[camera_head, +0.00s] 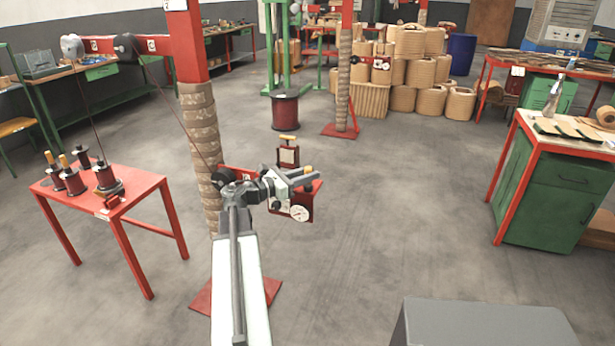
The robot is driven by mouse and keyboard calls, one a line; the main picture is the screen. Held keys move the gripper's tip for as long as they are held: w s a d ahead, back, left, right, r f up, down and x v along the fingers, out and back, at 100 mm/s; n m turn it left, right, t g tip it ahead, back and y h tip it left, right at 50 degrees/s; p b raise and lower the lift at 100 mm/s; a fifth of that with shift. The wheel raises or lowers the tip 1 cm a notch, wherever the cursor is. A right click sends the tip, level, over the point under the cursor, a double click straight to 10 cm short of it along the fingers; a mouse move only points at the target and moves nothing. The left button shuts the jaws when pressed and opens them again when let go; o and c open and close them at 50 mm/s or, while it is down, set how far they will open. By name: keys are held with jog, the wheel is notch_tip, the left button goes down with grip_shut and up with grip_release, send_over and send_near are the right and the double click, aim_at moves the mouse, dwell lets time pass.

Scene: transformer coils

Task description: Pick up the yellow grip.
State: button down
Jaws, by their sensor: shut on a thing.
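My gripper (304,177) is at the end of my arm, in the middle of the view, in front of a dark red device with a round white dial (301,213). It is shut on a small yellow grip (308,170), which shows at its fingertips. The jaws and the device hide most of the grip.
A red post wrapped in brown rope (198,130) stands close to the left of my gripper. A red table (145,187) with several spools is at the left. A green cabinet (548,200) is at the right. The floor between them is open.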

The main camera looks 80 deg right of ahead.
aim_at(308, 167)
notch_tip(308, 167, up, 10)
jog(key=p, duration=0.9)
jog(key=shift+f, duration=0.2)
jog(key=c, duration=1.9)
grip_release()
grip_shut()
